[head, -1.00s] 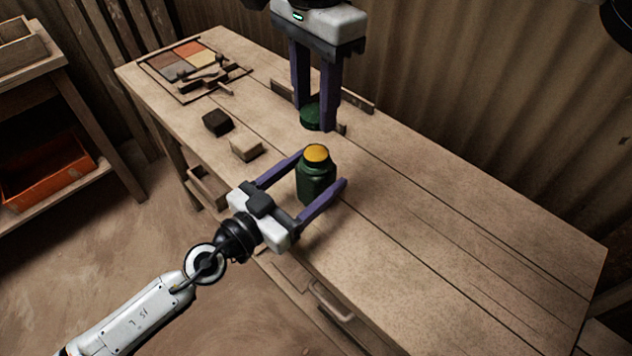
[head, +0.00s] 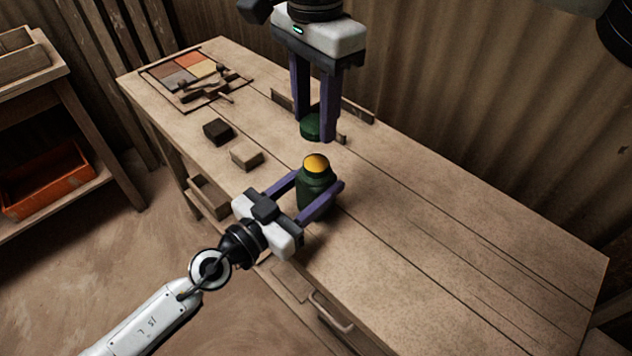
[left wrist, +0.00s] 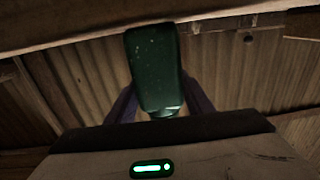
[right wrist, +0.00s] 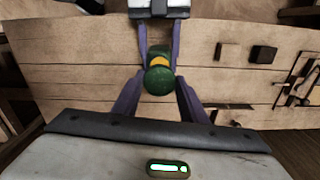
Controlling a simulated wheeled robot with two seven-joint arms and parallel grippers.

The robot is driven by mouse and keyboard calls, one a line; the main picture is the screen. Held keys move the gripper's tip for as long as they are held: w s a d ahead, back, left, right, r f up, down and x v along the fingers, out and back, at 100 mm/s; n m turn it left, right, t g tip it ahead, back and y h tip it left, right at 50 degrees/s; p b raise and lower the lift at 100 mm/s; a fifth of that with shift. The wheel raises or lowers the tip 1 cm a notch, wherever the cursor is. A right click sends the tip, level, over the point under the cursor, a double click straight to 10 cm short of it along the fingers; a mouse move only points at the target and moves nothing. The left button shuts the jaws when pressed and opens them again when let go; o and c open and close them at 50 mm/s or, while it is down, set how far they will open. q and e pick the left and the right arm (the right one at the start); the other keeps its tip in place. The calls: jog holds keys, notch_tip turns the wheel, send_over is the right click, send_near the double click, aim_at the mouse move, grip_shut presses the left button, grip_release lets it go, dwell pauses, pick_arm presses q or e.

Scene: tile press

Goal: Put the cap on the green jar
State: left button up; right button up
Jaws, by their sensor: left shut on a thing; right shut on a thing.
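The green jar (head: 314,192) has a yellow-orange top and stands upright, or nearly so, at the bench's near side. My left gripper (head: 318,198) is shut on the jar's sides. The jar also shows between the left fingers in the left wrist view (left wrist: 155,70). My right gripper (head: 314,132) points down and is shut on the green cap (head: 311,127). The cap is above the jar, with a gap between them in the head view. In the right wrist view the cap (right wrist: 158,81) partly covers the jar, and some yellow shows behind it.
A dark block (head: 218,131) and a light block (head: 247,156) lie left of the jar on the bench (head: 450,220). A tray of coloured tiles (head: 162,73) is at the far left. The bench's right half is clear. An orange bin (head: 45,180) sits on a shelf.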

send_over(314, 164)
jog(key=shift+d+f, duration=0.1)
jog(key=shift+f, duration=2.35)
jog(key=shift+f, duration=0.85)
jog(key=shift+f, duration=0.55)
